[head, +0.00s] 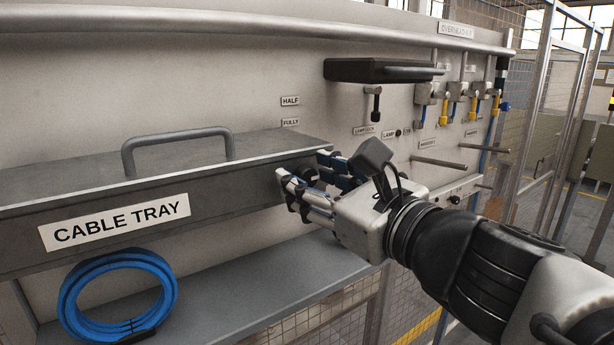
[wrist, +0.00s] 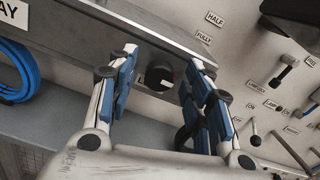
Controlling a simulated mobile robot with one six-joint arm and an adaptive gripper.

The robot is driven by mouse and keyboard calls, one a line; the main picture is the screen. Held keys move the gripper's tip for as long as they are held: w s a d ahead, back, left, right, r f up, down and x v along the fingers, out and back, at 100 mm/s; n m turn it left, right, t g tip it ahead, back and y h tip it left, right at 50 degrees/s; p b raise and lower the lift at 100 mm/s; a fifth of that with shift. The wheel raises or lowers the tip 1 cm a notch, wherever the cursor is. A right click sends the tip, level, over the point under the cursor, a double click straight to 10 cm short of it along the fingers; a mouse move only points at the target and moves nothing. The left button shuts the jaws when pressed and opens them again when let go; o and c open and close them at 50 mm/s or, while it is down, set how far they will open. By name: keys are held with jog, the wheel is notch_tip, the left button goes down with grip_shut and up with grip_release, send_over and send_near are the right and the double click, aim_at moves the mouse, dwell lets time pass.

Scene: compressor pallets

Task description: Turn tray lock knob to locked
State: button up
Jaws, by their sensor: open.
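The tray lock knob (wrist: 158,74) is a round black knob on the front face of the grey cable tray (head: 240,195), near the tray's right end. In the head view the knob (head: 304,174) is partly hidden by my fingers. My gripper (head: 313,180) is at that right end with its fingers around the knob. In the wrist view my gripper (wrist: 160,84) is open, one blue-padded finger on each side of the knob, with visible gaps. A small label beside the knob is mostly hidden, so I cannot read the knob's setting.
The tray has a handle (head: 178,146) on top. Labels, a black bracket (head: 380,70), yellow and blue hooks and pegs (head: 438,162) are on the panel to the right.

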jog(key=shift+c, duration=0.8)
jog(key=c, duration=0.9)
